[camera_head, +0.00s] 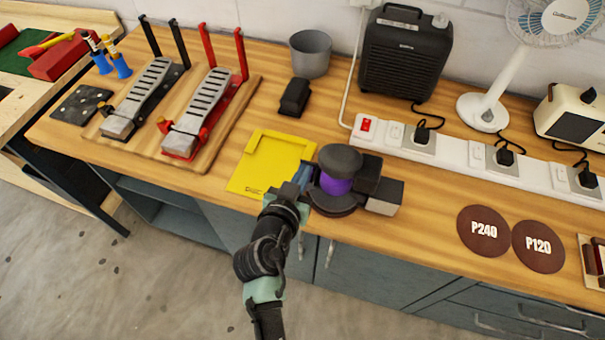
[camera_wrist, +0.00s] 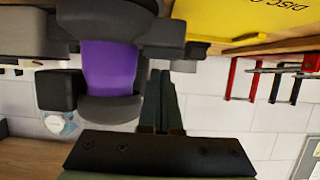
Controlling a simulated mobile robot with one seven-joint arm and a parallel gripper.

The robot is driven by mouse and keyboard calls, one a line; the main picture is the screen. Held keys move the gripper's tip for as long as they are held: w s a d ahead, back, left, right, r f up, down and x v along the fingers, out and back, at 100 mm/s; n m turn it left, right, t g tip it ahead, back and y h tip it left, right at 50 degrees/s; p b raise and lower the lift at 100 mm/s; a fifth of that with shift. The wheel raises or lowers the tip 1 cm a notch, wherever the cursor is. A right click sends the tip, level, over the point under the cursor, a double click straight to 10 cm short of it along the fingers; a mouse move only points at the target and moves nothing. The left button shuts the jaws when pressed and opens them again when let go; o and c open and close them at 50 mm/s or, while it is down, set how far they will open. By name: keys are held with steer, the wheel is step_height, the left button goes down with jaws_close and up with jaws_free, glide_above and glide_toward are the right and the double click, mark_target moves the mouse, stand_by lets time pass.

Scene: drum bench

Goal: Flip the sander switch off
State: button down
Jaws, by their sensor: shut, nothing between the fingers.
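The disc sander (camera_head: 338,186), black with a purple body, stands near the front edge of the bench. In the wrist view its purple body (camera_wrist: 108,66) fills the upper left, seen turned over. I cannot make out a switch on it. My gripper (camera_head: 304,178) is at the sander's left side, fingers shut and empty. In the wrist view the gripper fingers (camera_wrist: 160,78) are together just right of the purple body; I cannot tell whether they touch the sander. The white power strip (camera_head: 455,153) behind carries a lit red switch (camera_head: 366,125) and several white switches beside plugs.
A yellow tray (camera_head: 247,176) lies left of the sander. A black heater (camera_head: 405,55) and a white fan (camera_head: 483,110) stand behind the strip. Brown discs P240 (camera_head: 484,242) and P120 (camera_head: 537,257) lie to the right. Bare bench shows between them and the sander.

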steer(key=shift+s+f, duration=0.1)
steer(key=shift+f, duration=0.4)
steer(key=f+b, duration=0.1)
steer(key=b, duration=0.1)
steer(key=shift+s+a+f+b, duration=0.1)
steer(key=shift+s+f+b, duration=0.1)
steer(key=shift+b, duration=0.2)
steer(key=shift+r+p, duration=0.2)
steer(key=shift+p, duration=0.15)
steer(key=shift+r, duration=0.1)
steer(key=shift+r+p, duration=0.5)
steer(key=shift+r, duration=0.25)
steer(key=shift+w+r, duration=0.1)
